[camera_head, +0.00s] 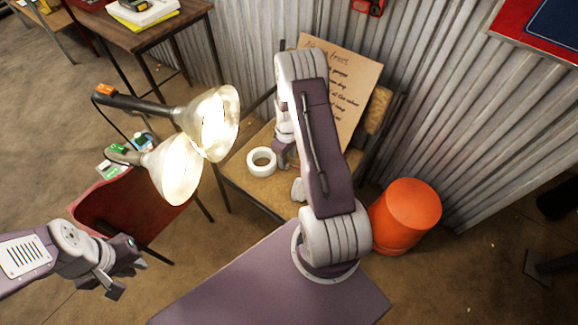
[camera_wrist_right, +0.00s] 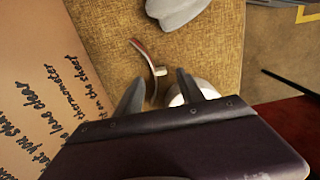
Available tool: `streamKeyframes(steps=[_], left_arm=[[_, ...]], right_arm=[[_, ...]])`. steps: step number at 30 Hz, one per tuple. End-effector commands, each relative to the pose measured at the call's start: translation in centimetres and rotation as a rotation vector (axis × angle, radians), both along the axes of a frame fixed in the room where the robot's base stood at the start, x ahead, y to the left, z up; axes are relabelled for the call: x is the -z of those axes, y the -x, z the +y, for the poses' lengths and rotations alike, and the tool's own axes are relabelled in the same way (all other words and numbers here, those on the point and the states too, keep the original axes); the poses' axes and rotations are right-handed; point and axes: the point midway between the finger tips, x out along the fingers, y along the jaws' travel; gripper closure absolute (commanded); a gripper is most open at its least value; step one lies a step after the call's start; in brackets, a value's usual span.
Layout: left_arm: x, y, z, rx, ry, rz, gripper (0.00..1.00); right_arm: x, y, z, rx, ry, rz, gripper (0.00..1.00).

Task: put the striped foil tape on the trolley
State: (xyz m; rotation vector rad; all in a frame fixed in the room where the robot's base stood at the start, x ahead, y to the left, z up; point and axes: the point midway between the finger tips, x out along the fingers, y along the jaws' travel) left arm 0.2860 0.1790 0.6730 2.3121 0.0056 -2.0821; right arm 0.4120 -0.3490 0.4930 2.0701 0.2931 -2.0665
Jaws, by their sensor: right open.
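A white tape roll (camera_head: 261,162) lies flat on the tan chair seat (camera_head: 238,178); I cannot make out stripes on it. In the right wrist view the white roll (camera_wrist_right: 202,88) is partly hidden behind a finger and the gripper body. My right gripper (camera_wrist_right: 160,88) is open over the seat, with nothing seen held between its fingers. In the head view it is mostly hidden by my arm, just right of the roll. My left gripper (camera_head: 124,278) looks open and empty at lower left. A red-edged top with a blue surface (camera_head: 545,28) may be the trolley; I cannot tell.
A handwritten cardboard sign (camera_head: 345,75) leans at the back of the seat. A curved strip with a metal end (camera_wrist_right: 150,60) and a grey object (camera_wrist_right: 175,10) lie on the seat. Lit lamps (camera_head: 208,120), a red chair (camera_head: 120,210) and an orange drum (camera_head: 408,215) stand around.

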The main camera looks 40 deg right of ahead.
Motion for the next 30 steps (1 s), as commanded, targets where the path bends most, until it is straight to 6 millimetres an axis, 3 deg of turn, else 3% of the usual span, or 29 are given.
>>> streamKeyframes(steps=[1,4,11,16,26,30], left_arm=[[1.1,0.0,0.0,0.000,0.000,0.000,0.85],[1.8,0.0,0.0,0.000,0.000,0.000,0.85],[1.7,0.0,0.0,0.000,0.000,0.000,0.85],[1.7,0.0,0.0,0.000,0.000,0.000,0.85],[1.6,0.0,0.0,0.000,0.000,0.000,0.85],[0.8,0.0,0.0,0.000,0.000,0.000,0.85]], right_arm=[[1.6,0.2,0.0,0.000,-0.001,0.002,0.55],[3.4,0.2,0.0,0.000,0.000,0.002,0.55],[3.6,0.1,0.0,0.000,0.000,0.000,0.55],[3.5,0.1,0.0,0.000,0.000,0.000,0.99],[3.4,0.1,0.0,0.000,0.000,0.000,1.00],[2.0,0.1,0.0,0.000,0.000,0.000,1.00]])
